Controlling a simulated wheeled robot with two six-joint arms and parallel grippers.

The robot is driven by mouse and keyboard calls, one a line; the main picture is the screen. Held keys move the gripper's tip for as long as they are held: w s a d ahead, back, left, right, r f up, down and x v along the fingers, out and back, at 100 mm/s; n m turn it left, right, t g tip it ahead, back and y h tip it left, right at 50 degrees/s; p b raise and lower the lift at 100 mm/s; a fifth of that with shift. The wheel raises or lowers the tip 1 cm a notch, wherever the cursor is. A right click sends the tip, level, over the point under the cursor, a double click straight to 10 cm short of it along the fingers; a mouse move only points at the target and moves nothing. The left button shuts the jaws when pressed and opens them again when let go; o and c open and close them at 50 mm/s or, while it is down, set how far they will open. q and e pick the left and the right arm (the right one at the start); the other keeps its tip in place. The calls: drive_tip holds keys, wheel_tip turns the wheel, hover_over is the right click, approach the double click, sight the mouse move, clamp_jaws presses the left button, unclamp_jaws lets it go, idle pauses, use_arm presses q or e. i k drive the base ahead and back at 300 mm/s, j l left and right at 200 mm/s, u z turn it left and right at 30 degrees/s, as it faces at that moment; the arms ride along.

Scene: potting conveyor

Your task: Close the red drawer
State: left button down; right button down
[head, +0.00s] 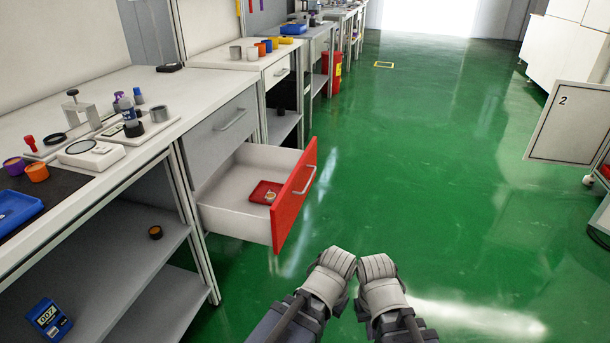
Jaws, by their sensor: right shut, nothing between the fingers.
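The red drawer (294,200) stands pulled well out from under the left workbench. Its red front carries a pale bar handle (305,181), and its white box is open to view. A small red tray (261,188) with a small round item lies inside it. My right gripper (358,259) is at the bottom centre, in front of and to the right of the drawer front. Its two grey fingers come together at the tips with nothing between them. It appears apart from the drawer. My left gripper is not in view.
A closed grey drawer (222,126) sits above the red one. The workbench (200,92) holds small tools and jars, with an open shelf (130,236) below. A panel marked 2 (570,122) stands at the right. The green floor (430,170) right of the drawer is clear.

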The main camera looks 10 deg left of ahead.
sight(224, 206)
drive_tip(key=i+l, duration=0.2)
drive_tip(key=i, duration=0.2)
drive_tip(key=i+l, duration=0.15)
drive_tip(key=i, duration=0.25)
